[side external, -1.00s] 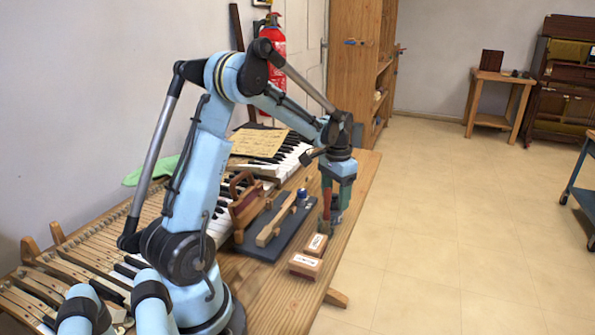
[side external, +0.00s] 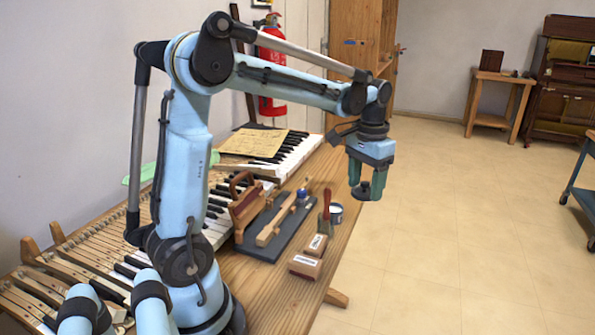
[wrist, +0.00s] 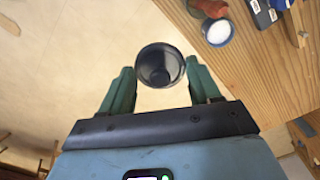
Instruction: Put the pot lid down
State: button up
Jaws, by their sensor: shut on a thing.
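My gripper (side external: 366,187) is raised to the right of the bench edge, with floor behind it. It is shut on the dark round pot lid (side external: 364,192). In the wrist view the lid (wrist: 160,66) sits between the two green fingers (wrist: 162,78), its round face toward the camera. The small metal pot (side external: 336,213) stands uncovered on the bench near its right edge, lower than my gripper. The wrist view shows white contents in the pot (wrist: 218,32).
A red-handled tool (side external: 326,204) stands beside the pot. Labelled wooden blocks (side external: 306,266) lie in front. A dark board (side external: 268,244) with a wooden piece, a wooden-handled tool (side external: 244,205) and piano keys (side external: 290,155) lie further left. Bare wood (wrist: 272,68) shows along the bench edge.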

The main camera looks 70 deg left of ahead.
jog(key=w+a+f, duration=0.1)
jog(key=a+f, duration=0.2)
jog(key=a, duration=0.2)
jog(key=w+a+f, duration=0.1)
jog(key=a+f, duration=0.2)
jog(key=a, duration=0.2)
jog(key=w+a+f, duration=0.1)
jog(key=a+f, duration=0.2)
jog(key=a, duration=0.2)
jog(key=shift+w+a+f, duration=0.2)
jog(key=shift+w+f, duration=0.05)
jog(key=shift+f, duration=2.15)
jog(key=shift+f, duration=0.15)
jog(key=o, duration=1)
